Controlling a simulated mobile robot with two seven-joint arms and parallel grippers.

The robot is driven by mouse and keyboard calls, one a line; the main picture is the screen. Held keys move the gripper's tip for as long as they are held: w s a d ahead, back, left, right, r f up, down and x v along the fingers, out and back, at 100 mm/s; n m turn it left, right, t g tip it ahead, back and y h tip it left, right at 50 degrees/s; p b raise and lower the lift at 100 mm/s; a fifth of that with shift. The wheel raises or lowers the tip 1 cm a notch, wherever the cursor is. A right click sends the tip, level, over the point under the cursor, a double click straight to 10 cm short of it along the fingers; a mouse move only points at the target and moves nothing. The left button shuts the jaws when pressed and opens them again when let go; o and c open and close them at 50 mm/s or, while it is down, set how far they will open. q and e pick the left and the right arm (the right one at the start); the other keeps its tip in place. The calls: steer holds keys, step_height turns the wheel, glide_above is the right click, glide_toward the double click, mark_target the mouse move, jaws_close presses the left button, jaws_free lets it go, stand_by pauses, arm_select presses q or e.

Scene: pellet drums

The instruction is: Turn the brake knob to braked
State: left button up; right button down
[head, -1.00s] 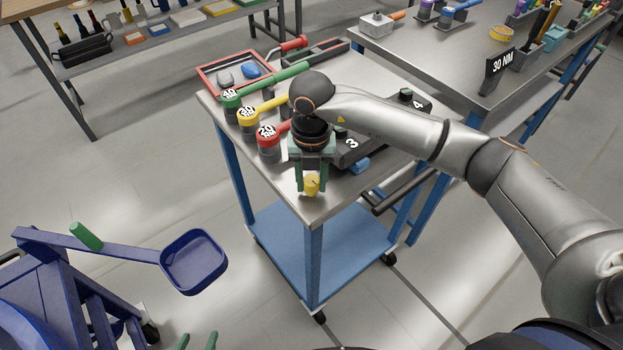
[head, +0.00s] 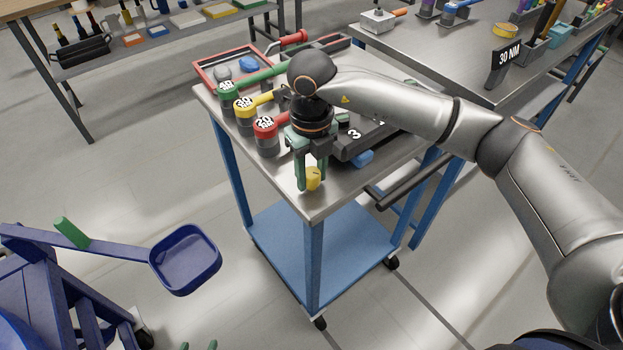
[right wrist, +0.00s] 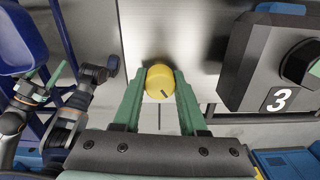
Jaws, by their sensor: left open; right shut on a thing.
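The yellow brake knob (head: 313,179) sits near the front corner of the steel-topped cart. In the right wrist view, the knob (right wrist: 160,81) carries a dark mark pointing to the lower right. A thin dark line runs on the steel below it. My right gripper (head: 311,184) points down, its green fingers shut on the knob from both sides; they also show in the right wrist view (right wrist: 160,88). My left gripper (head: 199,346) is open and empty at the bottom edge of the head view, only its green fingertips showing.
Torque wrenches with green, yellow and red heads (head: 265,128) stand left of my right gripper. A dark block marked 3 (head: 352,143) is close on its right. A blue scoop-like tray (head: 185,260) juts out at lower left. A second bench (head: 440,55) stands behind.

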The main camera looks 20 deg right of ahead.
steer(key=shift+f+n+b, duration=0.15)
steer(key=shift+n+b, duration=0.45)
steer(key=shift+n, duration=0.4)
steer(key=shift+n+b, duration=0.6)
steer(key=shift+n, duration=0.3)
steer(key=shift+n+b, duration=0.6)
steer(key=shift+n, duration=0.3)
steer(key=n+b, duration=0.1)
steer(key=n, duration=0.2)
steer(key=shift+b, duration=0.35)
steer(key=shift+n+b, duration=0.45)
steer(key=shift+n, duration=0.65)
arm_select(q)
steer(key=shift+m+h, duration=0.3)
steer(key=shift+h, duration=0.1)
steer(key=d+f, duration=0.2)
steer(key=f, duration=0.1)
steer(key=w+d+f, duration=0.1)
steer(key=shift+w+f, duration=0.1)
steer(key=shift+f, duration=0.15)
steer(key=shift+w+r, duration=0.15)
arm_select(e)
steer(key=shift+r+n, duration=0.2)
steer(key=shift+n, duration=0.1)
